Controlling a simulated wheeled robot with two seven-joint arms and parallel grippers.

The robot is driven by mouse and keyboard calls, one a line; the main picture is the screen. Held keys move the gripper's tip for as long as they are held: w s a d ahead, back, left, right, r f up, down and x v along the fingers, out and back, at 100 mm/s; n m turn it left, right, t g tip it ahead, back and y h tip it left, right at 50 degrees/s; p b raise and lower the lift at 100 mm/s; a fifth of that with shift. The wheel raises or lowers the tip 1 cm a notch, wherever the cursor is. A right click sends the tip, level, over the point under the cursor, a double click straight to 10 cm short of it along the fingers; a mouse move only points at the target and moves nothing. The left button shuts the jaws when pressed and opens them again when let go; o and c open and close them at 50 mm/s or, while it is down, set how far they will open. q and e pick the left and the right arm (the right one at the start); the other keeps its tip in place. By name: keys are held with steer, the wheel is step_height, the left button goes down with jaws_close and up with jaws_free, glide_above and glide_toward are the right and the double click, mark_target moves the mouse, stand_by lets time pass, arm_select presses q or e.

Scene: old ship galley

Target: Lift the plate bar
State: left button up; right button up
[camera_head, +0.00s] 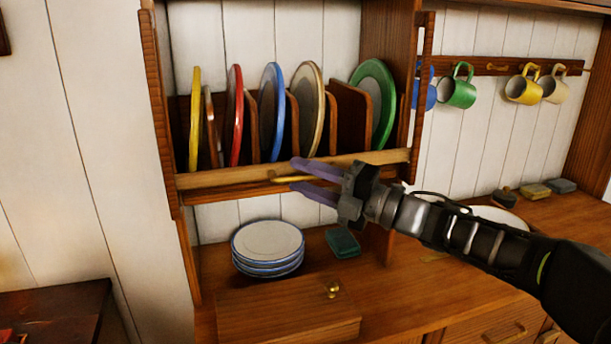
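The plate bar (230,176) is a light wooden rail across the front of the plate rack, low before the upright plates. A brass handle (284,179) shows at its middle. My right gripper (293,175) reaches in from the right, its two purple fingers spread apart, one above the other. The handle's right end shows between the fingers; I cannot tell whether they touch it. My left gripper is not in view.
Several coloured plates, including a red plate (234,115), stand behind the bar. Below are stacked plates (267,240), a green sponge (343,242) and a wooden box (287,312) with a brass knob. Mugs, including a green mug (462,92), hang at the right.

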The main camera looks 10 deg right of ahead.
steer(key=shift+c, duration=0.2)
jaws_close()
stand_by(1.1)
